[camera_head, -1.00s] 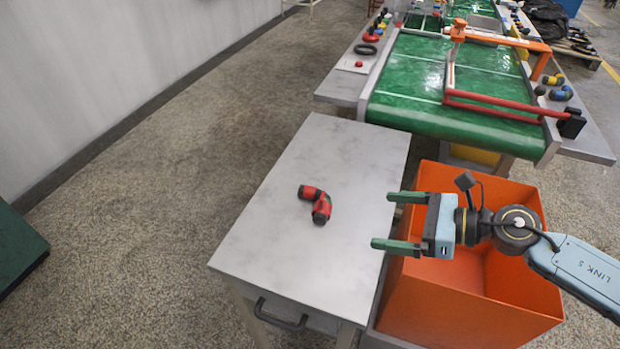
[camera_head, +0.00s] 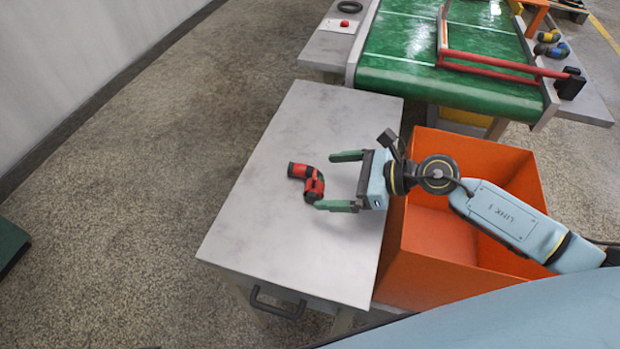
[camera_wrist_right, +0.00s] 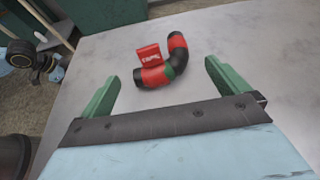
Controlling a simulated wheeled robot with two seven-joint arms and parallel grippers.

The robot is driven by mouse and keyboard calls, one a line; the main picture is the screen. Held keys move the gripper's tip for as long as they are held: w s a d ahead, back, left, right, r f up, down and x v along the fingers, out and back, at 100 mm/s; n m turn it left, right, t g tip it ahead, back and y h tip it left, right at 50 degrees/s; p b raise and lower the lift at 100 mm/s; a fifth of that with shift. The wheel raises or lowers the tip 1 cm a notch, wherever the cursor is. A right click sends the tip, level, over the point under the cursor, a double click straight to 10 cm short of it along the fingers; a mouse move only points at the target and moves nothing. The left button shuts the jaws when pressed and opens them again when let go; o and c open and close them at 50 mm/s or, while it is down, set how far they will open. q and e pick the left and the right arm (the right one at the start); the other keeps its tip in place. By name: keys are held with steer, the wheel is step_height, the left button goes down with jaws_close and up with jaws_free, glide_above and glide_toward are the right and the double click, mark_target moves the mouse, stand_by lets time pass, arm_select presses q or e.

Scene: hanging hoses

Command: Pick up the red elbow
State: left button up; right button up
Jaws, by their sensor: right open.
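The red elbow (camera_head: 309,180) lies on the grey tabletop (camera_head: 270,190), a bent red piece with black ends and a small red tag. My right gripper (camera_head: 334,181) is open and comes in from the right, its green fingertips just to the right of the elbow. In the right wrist view the elbow (camera_wrist_right: 163,64) lies ahead of the open fingers (camera_wrist_right: 160,90), a little beyond their tips, with nothing between them.
An orange bin (camera_head: 440,245) stands right of the table, below my right arm. A green conveyor (camera_head: 450,85) with a red frame (camera_head: 500,64) lies beyond the table. The tabletop around the elbow is clear.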

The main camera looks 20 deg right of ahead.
mark_target(319, 179)
steer(key=x, duration=0.4)
steer(key=shift+w+f+b, duration=0.15)
steer(key=shift+f+b, duration=0.05)
steer(key=shift+b, duration=0.2)
arm_select(q)
steer(key=shift+w+d+r, duration=0.15)
steer(key=shift+d+r, duration=0.15)
steer(key=shift+r, duration=0.3)
steer(key=shift+w+d+r, duration=0.1)
steer(key=shift+d+r, duration=0.2)
steer(key=shift+r, duration=0.3)
arm_select(e)
steer(key=shift+c, duration=0.4)
steer(key=c, duration=0.9)
